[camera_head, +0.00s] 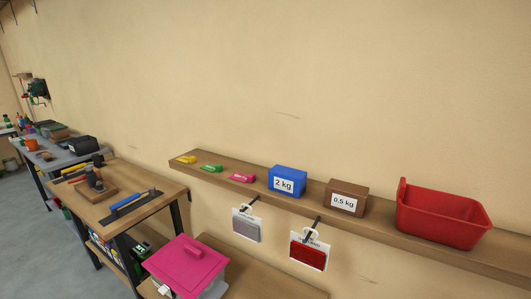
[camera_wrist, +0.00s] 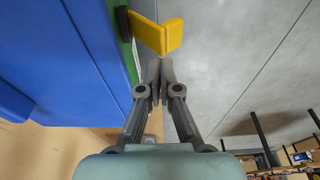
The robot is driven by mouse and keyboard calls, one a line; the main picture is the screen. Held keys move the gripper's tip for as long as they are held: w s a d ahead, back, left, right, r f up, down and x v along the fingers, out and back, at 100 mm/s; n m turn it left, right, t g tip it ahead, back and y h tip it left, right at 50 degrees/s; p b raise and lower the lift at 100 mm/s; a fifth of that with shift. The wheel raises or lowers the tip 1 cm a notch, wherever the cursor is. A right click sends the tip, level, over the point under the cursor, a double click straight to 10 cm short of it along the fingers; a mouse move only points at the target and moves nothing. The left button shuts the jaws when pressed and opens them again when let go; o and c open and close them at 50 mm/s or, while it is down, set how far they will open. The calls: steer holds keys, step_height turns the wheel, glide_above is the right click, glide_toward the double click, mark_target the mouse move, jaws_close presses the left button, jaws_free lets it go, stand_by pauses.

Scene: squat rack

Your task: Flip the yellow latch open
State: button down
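The yellow latch (camera_wrist: 157,36) is a bent plate at the top middle of the wrist view. Its left end meets a dark mount (camera_wrist: 123,23) at the edge of a blue body (camera_wrist: 70,60) with a green and white strip. The latch sticks out to the right from that edge. My gripper (camera_wrist: 160,70) points at the latch from below in the picture, its fingertips together with nothing seen between them. The tips are close to the latch's lower edge; whether they touch cannot be told. The head view shows neither my gripper nor a latch I can make out.
The blue body is close along the left of my gripper; grey floor lies open to the right. In the head view, a wall shelf (camera_head: 385,226) carries a blue 2 kg box (camera_head: 288,180), a brown box (camera_head: 346,197) and a red bin (camera_head: 440,216). A pink-lidded box (camera_head: 187,266) stands below.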

step_height(320, 180, up, 7)
steer(key=p, duration=0.6)
steer(key=shift+f, duration=0.15)
